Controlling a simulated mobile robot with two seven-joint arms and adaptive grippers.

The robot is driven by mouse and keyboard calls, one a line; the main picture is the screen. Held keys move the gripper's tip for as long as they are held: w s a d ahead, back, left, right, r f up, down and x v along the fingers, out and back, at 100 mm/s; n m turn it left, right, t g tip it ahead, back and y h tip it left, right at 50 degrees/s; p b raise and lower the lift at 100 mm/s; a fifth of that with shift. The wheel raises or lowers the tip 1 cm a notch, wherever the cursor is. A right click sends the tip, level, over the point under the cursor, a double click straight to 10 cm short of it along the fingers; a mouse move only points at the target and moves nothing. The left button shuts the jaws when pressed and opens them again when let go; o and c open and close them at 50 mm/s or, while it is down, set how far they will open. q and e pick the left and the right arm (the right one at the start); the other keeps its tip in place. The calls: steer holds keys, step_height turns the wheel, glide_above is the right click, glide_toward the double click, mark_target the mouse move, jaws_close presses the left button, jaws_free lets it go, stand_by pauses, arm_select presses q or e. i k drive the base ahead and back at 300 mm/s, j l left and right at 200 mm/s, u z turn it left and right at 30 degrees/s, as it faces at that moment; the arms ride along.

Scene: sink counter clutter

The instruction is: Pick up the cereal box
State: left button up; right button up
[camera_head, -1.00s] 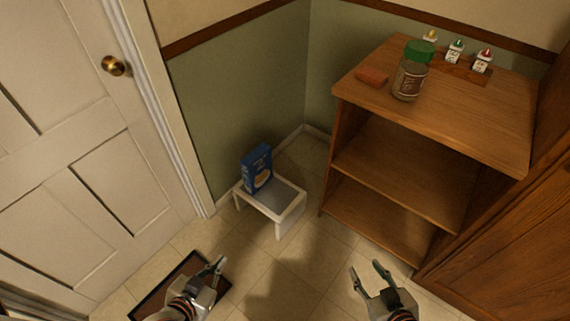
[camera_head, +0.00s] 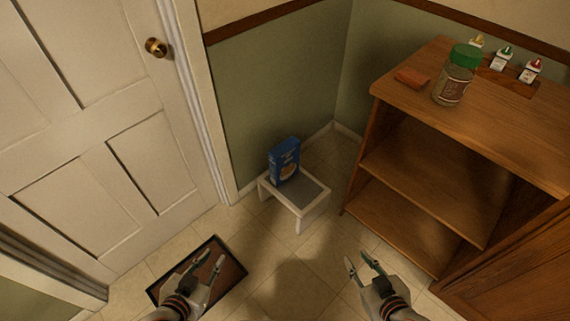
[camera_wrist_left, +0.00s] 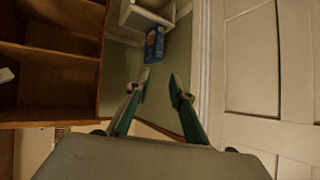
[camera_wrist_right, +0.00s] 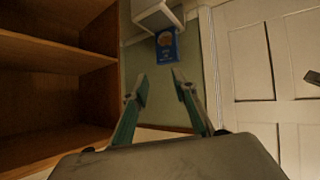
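The blue cereal box (camera_head: 284,160) stands upright on a small white stool (camera_head: 316,207) with a grey top, near the corner of the green walls. The box also shows in the left wrist view (camera_wrist_left: 155,46) and the right wrist view (camera_wrist_right: 167,49), beyond the fingertips. My left gripper (camera_head: 213,263) is open and empty, above the dark-framed mat and well short of the stool. My right gripper (camera_head: 358,262) is open and empty, to the right of and nearer than the stool. Neither gripper touches the box.
A wooden shelf unit (camera_head: 430,171) stands at the right, holding a green-lidded jar (camera_head: 455,76), a reddish block (camera_head: 411,77) and small bottles on top. A white door (camera_head: 95,120) is at the left. A framed mat (camera_head: 228,275) lies on the floor. Tiled floor before the stool is clear.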

mark_target(284, 159)
steer(key=i+l+z, duration=0.1)
steer(key=i, duration=0.6)
steer(key=i+l+z, duration=0.15)
steer(key=i, duration=0.55)
